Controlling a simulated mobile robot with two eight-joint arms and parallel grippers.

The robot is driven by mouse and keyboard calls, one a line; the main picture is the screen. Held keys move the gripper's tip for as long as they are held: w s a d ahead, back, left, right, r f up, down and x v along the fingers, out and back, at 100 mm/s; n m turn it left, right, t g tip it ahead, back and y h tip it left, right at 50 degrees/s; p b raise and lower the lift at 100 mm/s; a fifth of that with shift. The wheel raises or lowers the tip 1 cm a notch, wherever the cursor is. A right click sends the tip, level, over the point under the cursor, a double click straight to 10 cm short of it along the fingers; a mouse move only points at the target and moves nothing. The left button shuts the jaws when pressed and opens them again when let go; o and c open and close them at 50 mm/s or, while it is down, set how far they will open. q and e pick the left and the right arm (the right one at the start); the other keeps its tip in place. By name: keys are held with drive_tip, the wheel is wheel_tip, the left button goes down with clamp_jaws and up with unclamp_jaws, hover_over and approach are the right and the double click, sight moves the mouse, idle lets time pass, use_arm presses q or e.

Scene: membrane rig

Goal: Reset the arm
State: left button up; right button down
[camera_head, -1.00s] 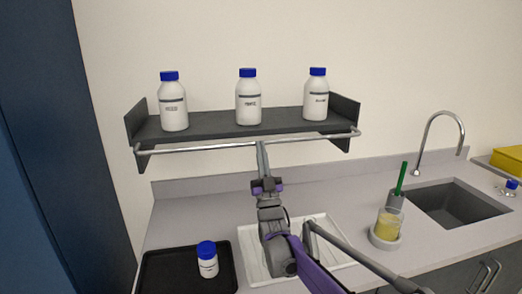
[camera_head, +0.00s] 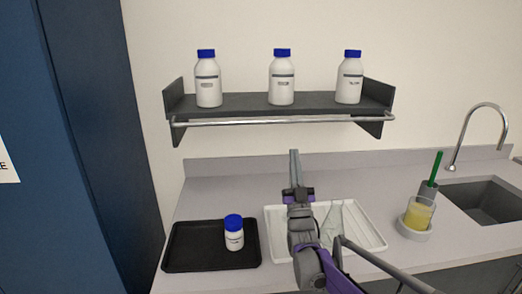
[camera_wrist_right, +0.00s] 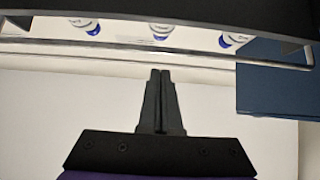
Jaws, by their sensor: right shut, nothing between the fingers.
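My right gripper (camera_head: 294,158) is shut and empty. It points up above the white tray, in front of the wall and below the shelf's rail. In the right wrist view its two closed fingers (camera_wrist_right: 161,76) point toward the rail (camera_wrist_right: 200,52), with a visible gap between. My right arm comes in from the lower right of the head view and passes in front of the white tray (camera_head: 372,243). My left gripper is not in view.
The dark shelf (camera_head: 240,103) carries three white bottles with blue caps, the middle one (camera_head: 281,88) among them. A black tray (camera_head: 185,262) holds a small blue-capped bottle (camera_head: 234,240). To the right are a beaker of yellow liquid (camera_head: 418,214), a green-handled item (camera_head: 435,168) and a sink (camera_head: 490,203).

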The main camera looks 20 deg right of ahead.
drive_tip(key=s+a+f+n+g+y+p, duration=0.1)
drive_tip(key=s+a+f+g+y+p, duration=0.4)
drive_tip(key=s+a+f+g, duration=0.5)
drive_tip(key=s+a+f+g+p, duration=0.1)
drive_tip(key=s+f+g, duration=0.3)
drive_tip(key=s, duration=0.4)
drive_tip(key=s+a+f+n+g+p, duration=0.1)
drive_tip(key=s+f+g, duration=0.3)
drive_tip(key=s, duration=0.5)
drive_tip(key=s+a+f+g+y+p, duration=0.1)
drive_tip(key=s+a+f+g, duration=0.1)
drive_tip(key=s+f, duration=0.5)
drive_tip(key=shift+s+n+g+p, duration=0.35)
drive_tip(key=shift+s+g, duration=0.35)
drive_tip(key=shift+g, duration=0.2)
